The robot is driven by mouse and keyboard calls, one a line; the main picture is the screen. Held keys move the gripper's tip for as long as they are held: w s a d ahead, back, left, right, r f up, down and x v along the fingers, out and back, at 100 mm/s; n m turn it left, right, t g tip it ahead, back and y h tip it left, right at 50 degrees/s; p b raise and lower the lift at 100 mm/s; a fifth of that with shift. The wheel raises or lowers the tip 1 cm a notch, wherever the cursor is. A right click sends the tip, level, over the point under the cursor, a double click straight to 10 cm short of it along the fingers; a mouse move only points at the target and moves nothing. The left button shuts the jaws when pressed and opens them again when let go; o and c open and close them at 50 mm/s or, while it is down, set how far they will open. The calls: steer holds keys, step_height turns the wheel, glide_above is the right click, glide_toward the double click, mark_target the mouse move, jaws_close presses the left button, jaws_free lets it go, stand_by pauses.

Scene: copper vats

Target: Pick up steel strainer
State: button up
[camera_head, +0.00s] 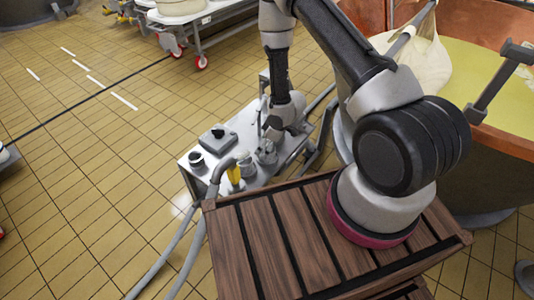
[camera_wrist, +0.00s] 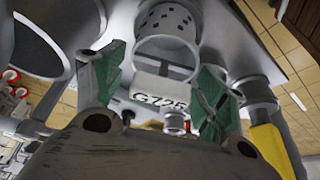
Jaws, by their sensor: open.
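The steel strainer (camera_wrist: 168,20) is a grey metal cup with dark round holes, seen at the top middle of the wrist view. My gripper (camera_wrist: 160,72) is open, with one green-padded finger on each side of the picture and the strainer just beyond and between the fingertips. I cannot tell whether the fingers touch it. In the head view my gripper (camera_head: 270,130) points down over the right part of a steel cart (camera_head: 180,157). A small metal item under it there is partly hidden, and I cannot tell if it is the strainer.
On the cart stand a dark-mouthed cup (camera_head: 196,160), a grey box with a knob (camera_head: 217,138) and a yellow-handled item (camera_head: 235,172). Hoses run beside the cart. A copper vat (camera_head: 480,18) stands at right. Tiled floor at left is mostly free.

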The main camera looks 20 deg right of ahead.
steer(key=shift+x, duration=1)
steer(key=c, duration=0.9)
steer(key=shift+r, duration=0.15)
step_height(320, 180, up, 18)
steer(key=shift+f, duration=0.1)
steer(key=shift+r, duration=5.25)
